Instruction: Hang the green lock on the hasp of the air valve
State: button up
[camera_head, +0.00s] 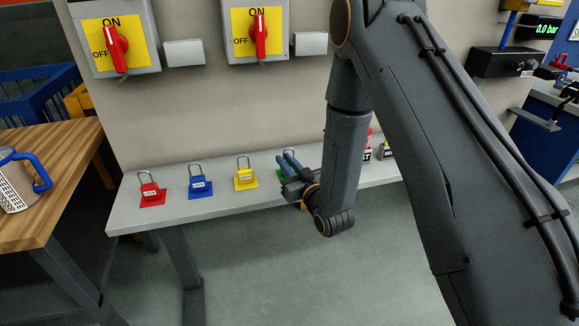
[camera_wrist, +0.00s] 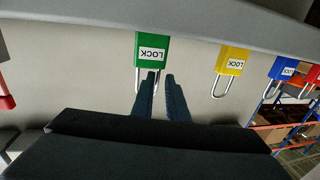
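The green lock (camera_wrist: 152,50) stands on the grey bench, upside down in the wrist view, its shackle towards my fingers. In the head view only a green sliver (camera_head: 281,178) shows behind my gripper (camera_head: 289,162). My gripper also shows in the wrist view (camera_wrist: 161,77); its fingers are apart, with nothing seen held between them. The fingertips are close to the shackle and a little to its right in that view; I cannot tell whether they touch. A red-handled fitting (camera_head: 560,66), likely the air valve, is at the far right; its hasp is not clear.
Yellow (camera_head: 245,179), blue (camera_head: 200,187) and red (camera_head: 150,192) locks stand left along the bench (camera_head: 222,205). Two switch boxes with red handles are on the wall above. A mug (camera_head: 14,185) is on a wooden table. A display (camera_head: 545,30) reads 0.0 bar.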

jog(key=shift+p+x, duration=1.05)
jog(key=shift+x, duration=2.1)
jog(key=shift+d, duration=0.2)
grip_shut()
notch_tip(320, 180, up, 10)
jog(key=b, duration=0.2)
